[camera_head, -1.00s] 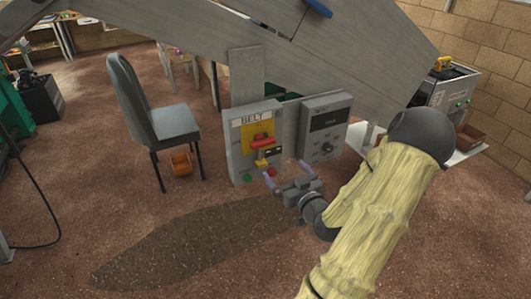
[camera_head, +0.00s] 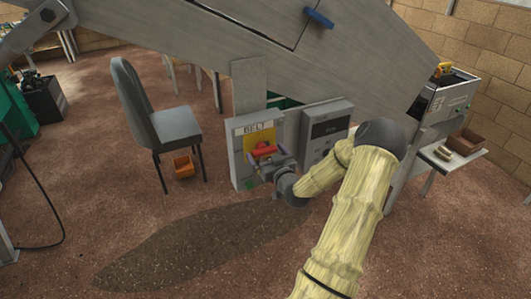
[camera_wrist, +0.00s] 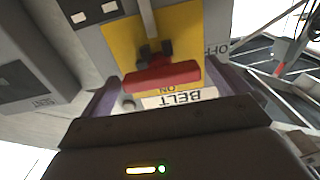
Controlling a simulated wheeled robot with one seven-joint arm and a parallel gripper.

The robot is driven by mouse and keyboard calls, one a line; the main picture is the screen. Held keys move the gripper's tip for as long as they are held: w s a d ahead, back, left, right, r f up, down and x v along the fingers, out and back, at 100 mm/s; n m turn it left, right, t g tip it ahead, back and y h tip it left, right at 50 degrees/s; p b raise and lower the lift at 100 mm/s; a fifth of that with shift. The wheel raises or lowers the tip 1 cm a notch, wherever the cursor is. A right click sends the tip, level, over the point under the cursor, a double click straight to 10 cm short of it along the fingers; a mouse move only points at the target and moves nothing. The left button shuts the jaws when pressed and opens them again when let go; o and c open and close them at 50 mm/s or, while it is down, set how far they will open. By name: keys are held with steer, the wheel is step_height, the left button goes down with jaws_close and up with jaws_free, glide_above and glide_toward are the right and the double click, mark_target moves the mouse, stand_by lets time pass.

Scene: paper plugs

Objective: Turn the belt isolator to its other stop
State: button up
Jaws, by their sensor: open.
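The belt isolator is a red handle on a yellow plate, on a grey box labelled BELT (camera_head: 239,150). The red handle (camera_head: 264,150) is partly hidden by my gripper in the head view. In the wrist view, which shows the panel upside down, the red handle (camera_wrist: 162,76) lies crosswise beside the ON mark, in front of a dark hub.
A second grey box with a dark display (camera_head: 328,126) and a knob stands just right of the belt box. A green button (camera_head: 250,183) sits low on the belt box. A grey chair (camera_head: 172,125) stands to the left. A large grey beam (camera_head: 200,35) passes overhead.

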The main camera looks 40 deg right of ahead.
steer(key=shift+s, duration=0.2)
steer(key=shift+c, duration=0.4)
steer(key=c, duration=0.8)
steer(key=shift+w+m, duration=0.1)
steer(key=shift+m, duration=0.3)
steer(key=m+b, duration=0.1)
steer(key=m, duration=0.6)
steer(key=shift+r+m, duration=0.1)
steer(key=shift+m, duration=0.3)
steer(key=m, duration=0.4)
steer(key=shift+m+p, duration=0.3)
steer(key=m, duration=0.4)
steer(key=shift+m+p, duration=0.4)
